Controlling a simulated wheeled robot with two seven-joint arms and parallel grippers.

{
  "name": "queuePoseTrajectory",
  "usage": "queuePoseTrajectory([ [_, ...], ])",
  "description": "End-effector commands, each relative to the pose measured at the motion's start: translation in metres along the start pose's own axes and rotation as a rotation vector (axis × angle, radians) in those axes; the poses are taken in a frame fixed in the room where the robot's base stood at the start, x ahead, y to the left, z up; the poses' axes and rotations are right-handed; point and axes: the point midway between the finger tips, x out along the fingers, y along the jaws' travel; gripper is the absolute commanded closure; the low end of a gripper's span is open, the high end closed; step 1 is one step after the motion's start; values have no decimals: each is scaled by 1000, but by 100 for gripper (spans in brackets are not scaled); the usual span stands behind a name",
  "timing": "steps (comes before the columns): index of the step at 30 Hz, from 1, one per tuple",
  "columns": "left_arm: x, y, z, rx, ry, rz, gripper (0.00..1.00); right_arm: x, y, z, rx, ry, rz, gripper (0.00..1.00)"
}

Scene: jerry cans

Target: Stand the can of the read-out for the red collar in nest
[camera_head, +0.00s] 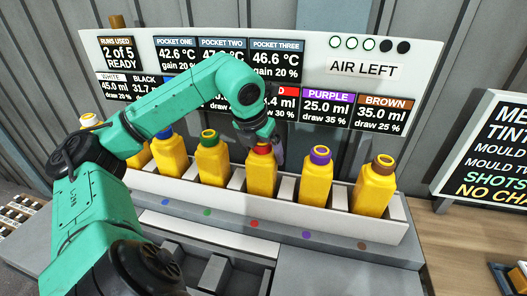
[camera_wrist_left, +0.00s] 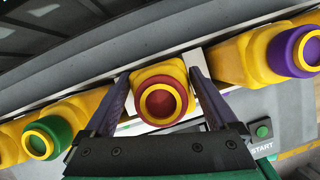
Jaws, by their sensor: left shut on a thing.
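The yellow can with the red collar (camera_head: 261,174) stands upright in the white rack (camera_head: 236,200), between the green-collared and purple-collared cans. My left gripper (camera_head: 262,138) reaches down onto its top from above and is shut on it. In the left wrist view the red collar (camera_wrist_left: 161,101) sits between the two purple fingers of the gripper (camera_wrist_left: 160,88). The red read-out (camera_head: 284,103) on the board is partly hidden by my arm. A grey nest block with dark recesses (camera_head: 214,272) lies in front of the rack, partly behind my arm. My right gripper is not in view.
Cans with green (camera_head: 211,163), purple (camera_head: 317,177), brown (camera_head: 375,184) and blue (camera_head: 168,153) collars stand close by in the rack. The read-out board (camera_head: 422,70) stands behind. A START button (camera_wrist_left: 262,131) shows in the left wrist view. A dark sign (camera_head: 488,150) is at the right.

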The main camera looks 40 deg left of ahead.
Motion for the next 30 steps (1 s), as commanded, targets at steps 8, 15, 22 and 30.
queuePoseTrajectory([
  [8, 2, 0, -1, 0, -1, 0, 0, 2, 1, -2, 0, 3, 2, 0],
  [15, -22, 0, 1, -1, -4, 1, 0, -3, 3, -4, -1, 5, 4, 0],
  [22, -93, 1, 2, 1, -4, 4, 0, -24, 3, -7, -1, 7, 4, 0],
  [30, -142, 0, -1, -1, -1, 2, 0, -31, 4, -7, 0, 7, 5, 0],
])
